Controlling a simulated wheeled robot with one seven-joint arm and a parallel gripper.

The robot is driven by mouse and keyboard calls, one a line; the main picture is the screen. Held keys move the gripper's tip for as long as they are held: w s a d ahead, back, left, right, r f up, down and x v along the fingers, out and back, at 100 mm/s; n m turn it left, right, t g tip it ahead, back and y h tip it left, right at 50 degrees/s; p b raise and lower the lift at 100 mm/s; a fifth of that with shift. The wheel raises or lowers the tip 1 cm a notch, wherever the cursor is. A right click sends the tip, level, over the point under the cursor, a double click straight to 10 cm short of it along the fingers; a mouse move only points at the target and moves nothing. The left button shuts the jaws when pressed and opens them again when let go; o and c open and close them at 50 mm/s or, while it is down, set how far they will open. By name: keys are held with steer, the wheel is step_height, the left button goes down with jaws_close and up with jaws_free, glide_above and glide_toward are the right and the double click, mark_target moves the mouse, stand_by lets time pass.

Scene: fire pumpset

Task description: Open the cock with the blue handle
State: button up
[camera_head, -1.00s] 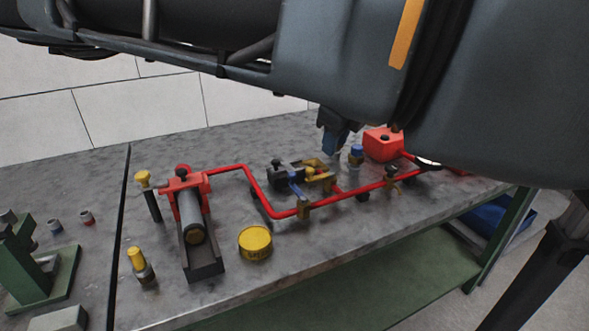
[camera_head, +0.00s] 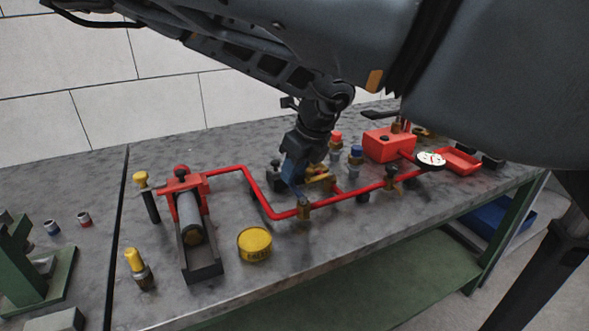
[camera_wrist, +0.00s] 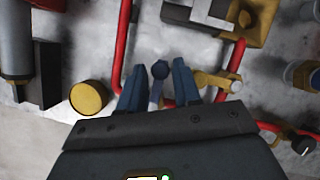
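The cock with the blue handle (camera_head: 294,189) sits on the red pipe in the middle of the bench. Its brass body (camera_head: 304,209) shows just below my gripper in the head view. In the wrist view the blue handle (camera_wrist: 159,70) stands up between my two blue fingers. My gripper (camera_wrist: 158,76) is open, with one finger on each side of the handle and gaps showing. In the head view my gripper (camera_head: 292,178) comes down from above and partly covers the handle. The lower end of the cock is hidden behind my gripper in the wrist view.
The red pipe (camera_head: 255,190) runs around the cock. A yellow tin (camera_head: 255,244) and a red-topped cylinder unit (camera_head: 188,225) stand to the left. A red box (camera_head: 388,146) and a white gauge (camera_head: 430,159) are to the right. Another brass fitting (camera_wrist: 218,82) lies close to my right-hand finger.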

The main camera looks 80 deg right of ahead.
steer(key=shift+f, duration=0.1)
jaws_close()
stand_by(0.5)
